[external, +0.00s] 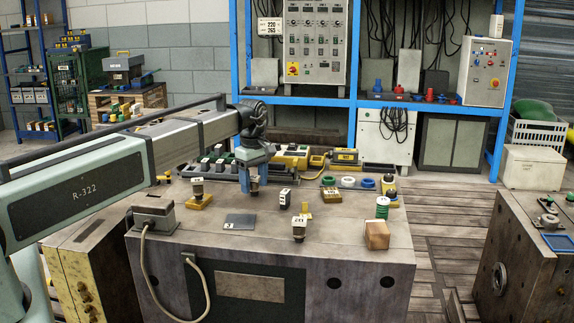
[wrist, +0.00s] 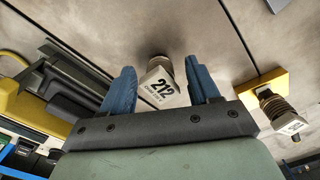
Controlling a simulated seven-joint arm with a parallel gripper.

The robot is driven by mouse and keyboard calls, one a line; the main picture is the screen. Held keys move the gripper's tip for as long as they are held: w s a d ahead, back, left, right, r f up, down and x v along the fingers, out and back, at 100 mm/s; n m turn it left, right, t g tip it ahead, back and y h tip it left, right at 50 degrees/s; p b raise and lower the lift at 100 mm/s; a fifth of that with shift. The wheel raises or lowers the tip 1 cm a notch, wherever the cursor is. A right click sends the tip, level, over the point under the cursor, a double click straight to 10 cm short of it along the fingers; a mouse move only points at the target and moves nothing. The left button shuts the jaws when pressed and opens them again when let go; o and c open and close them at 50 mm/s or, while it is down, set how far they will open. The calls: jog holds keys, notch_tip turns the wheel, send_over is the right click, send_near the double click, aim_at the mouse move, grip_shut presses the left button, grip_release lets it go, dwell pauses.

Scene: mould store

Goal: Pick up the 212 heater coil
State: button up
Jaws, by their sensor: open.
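The 212 heater coil (wrist: 164,92) has a white block face marked "212" and a darker metal stem. In the wrist view it shows between the two blue fingers of my gripper (wrist: 159,72), with a gap on each side. My gripper is open and holds nothing. In the external view my gripper (external: 254,189) points down just above the bench top, left of its middle. I cannot make out the 212 coil clearly there, as the fingers cover that spot.
A similar coil (external: 197,187) stands on a yellow base (external: 199,202) left of my gripper. A white numbered block (external: 285,198) and another labelled coil (external: 299,229) stand to the right. A dark plate (external: 241,221) lies in front. Yellow and black cases (external: 290,158) line the back.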

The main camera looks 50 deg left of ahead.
jog(key=shift+f, duration=0.45)
grip_shut()
dwell(0.3)
